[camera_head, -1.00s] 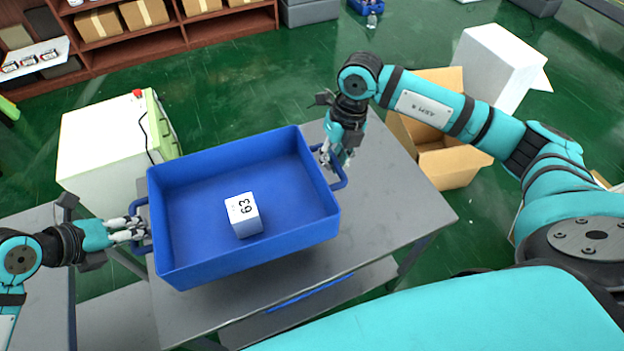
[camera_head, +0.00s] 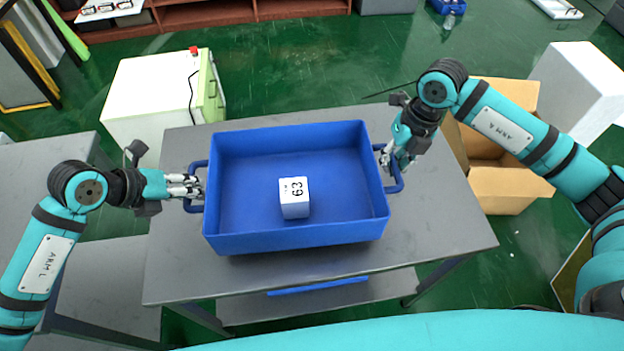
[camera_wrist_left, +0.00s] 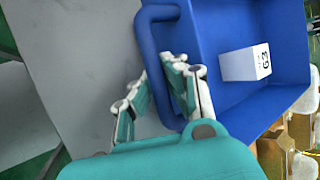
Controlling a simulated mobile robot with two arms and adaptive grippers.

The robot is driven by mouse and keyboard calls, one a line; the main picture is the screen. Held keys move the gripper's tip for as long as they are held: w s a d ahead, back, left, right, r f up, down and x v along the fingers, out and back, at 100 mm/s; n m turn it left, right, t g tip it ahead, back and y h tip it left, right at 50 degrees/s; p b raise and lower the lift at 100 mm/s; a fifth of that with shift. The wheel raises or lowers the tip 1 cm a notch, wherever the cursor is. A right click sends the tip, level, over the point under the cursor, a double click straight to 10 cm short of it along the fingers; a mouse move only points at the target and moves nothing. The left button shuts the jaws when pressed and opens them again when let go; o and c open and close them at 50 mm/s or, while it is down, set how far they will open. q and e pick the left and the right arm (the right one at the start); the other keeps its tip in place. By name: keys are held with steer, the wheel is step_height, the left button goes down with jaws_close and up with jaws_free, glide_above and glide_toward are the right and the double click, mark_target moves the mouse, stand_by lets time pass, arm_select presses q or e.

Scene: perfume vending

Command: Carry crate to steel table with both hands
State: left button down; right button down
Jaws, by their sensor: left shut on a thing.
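The blue crate (camera_head: 240,242) is level in the head view, over the grey steel table (camera_head: 440,215). I cannot tell whether its bottom touches the tabletop. My left gripper (camera_head: 192,187) is shut on the crate's left handle (camera_head: 198,208). In the left wrist view, the fingers (camera_wrist_left: 172,82) straddle that handle (camera_wrist_left: 150,40). My right gripper (camera_head: 386,160) is at the crate's right handle (camera_head: 394,182). Its fingers are small and partly hidden, so its grip is unclear.
A white cabinet (camera_head: 150,98) stands behind the table's left part. An open cardboard box (camera_head: 510,190) and a white box (camera_head: 580,90) are at the right. Another grey table (camera_head: 40,155) is at the left. Bare tabletop shows around the crate. Green floor is open behind.

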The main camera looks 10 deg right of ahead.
arm_select(q)
steer(key=shift+w+a+f, duration=0.1)
steer(key=shift+w+a, duration=0.1)
steer(key=shift+a, duration=0.15)
arm_select(e)
steer(key=shift+d+f, duration=0.1)
steer(key=shift+d, duration=0.25)
